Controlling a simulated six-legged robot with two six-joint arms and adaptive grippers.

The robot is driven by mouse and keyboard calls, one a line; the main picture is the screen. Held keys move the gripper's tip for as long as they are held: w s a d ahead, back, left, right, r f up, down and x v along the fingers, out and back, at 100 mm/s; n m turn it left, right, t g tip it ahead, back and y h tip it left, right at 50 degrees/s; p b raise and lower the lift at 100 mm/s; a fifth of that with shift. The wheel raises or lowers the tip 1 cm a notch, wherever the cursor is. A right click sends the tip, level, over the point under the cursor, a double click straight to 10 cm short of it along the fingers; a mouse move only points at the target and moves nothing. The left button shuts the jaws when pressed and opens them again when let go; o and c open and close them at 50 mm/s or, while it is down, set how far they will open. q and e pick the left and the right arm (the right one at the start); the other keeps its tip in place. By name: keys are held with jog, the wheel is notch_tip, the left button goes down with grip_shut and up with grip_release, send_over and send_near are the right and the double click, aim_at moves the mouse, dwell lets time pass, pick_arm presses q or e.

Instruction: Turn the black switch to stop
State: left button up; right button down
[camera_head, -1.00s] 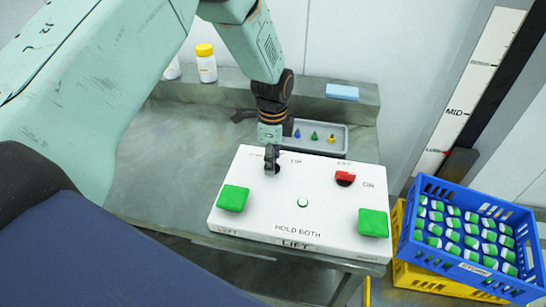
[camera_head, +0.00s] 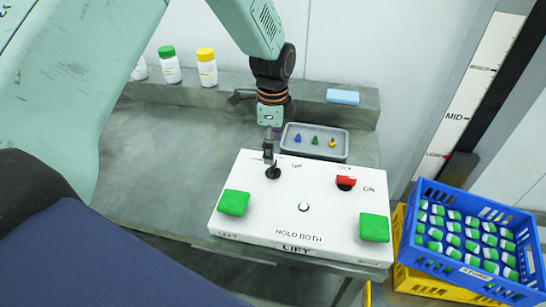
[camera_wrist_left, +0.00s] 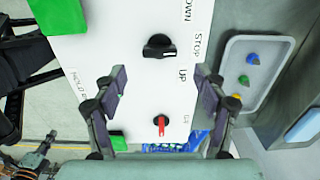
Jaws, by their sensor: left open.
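The black switch (camera_head: 273,172) stands on the white control panel (camera_head: 262,208), near its back left corner. In the left wrist view the switch (camera_wrist_left: 159,46) shows a white pointer mark directed right, roughly at the word STOP and slightly toward UP. DOWN, STOP and UP are printed around it. My left gripper (camera_head: 268,152) is just behind and above the switch, apart from it. In the wrist view its two fingers (camera_wrist_left: 160,82) are spread with nothing between them.
A red switch (camera_head: 345,182) and green buttons (camera_head: 234,202) (camera_head: 374,227) are on the same panel. A grey tray (camera_head: 315,154) with small coloured pieces lies behind it. A blue crate (camera_head: 470,272) of bottles stands at right. The bench left of the panel is clear.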

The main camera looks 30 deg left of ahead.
pick_arm(q)
notch_tip(320, 180, up, 6)
jog(key=shift+f, duration=0.1)
dwell(0.4)
